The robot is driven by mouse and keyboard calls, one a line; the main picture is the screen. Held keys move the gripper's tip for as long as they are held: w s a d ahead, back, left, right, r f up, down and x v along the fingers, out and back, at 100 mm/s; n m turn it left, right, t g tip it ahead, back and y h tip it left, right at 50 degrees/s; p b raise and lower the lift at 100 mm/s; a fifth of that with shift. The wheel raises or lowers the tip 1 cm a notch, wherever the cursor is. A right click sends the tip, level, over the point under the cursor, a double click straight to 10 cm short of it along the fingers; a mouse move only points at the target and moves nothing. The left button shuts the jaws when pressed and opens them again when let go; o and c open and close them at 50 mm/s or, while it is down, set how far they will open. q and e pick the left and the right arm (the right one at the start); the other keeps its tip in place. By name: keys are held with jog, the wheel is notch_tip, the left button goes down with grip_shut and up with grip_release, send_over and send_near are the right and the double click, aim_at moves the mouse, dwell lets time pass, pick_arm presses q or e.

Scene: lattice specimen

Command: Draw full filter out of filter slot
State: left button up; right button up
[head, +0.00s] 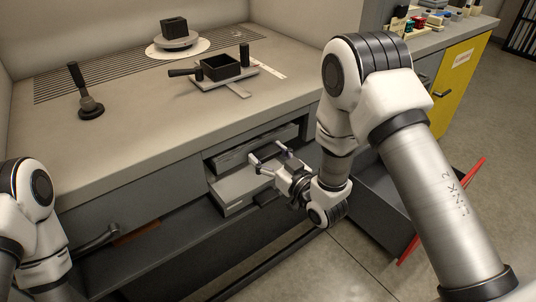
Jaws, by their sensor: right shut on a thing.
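The filter slot (210,164) is a dark rectangular opening in the front of the grey counter. A pale grey flat box, which looks like the full filter (236,186), sits low in the opening with its front end sticking out. A darker grey slab (236,158) lies above it inside the opening. My right gripper (270,156) is at the opening, its fingers reaching in from the right over the box. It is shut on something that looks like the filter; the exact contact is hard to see. My left arm shows at the lower left, but its gripper is out of view.
On the counter stand a black-handled tool (90,106), a black open box with handles (222,67) and a dark cube on a round plate (174,28). A yellow cabinet door (458,79) and a red-edged dark drawer (378,200) are at the right.

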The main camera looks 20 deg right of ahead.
jog(key=shift+s+d, duration=0.2)
jog(key=shift+s, duration=0.35)
dwell(0.4)
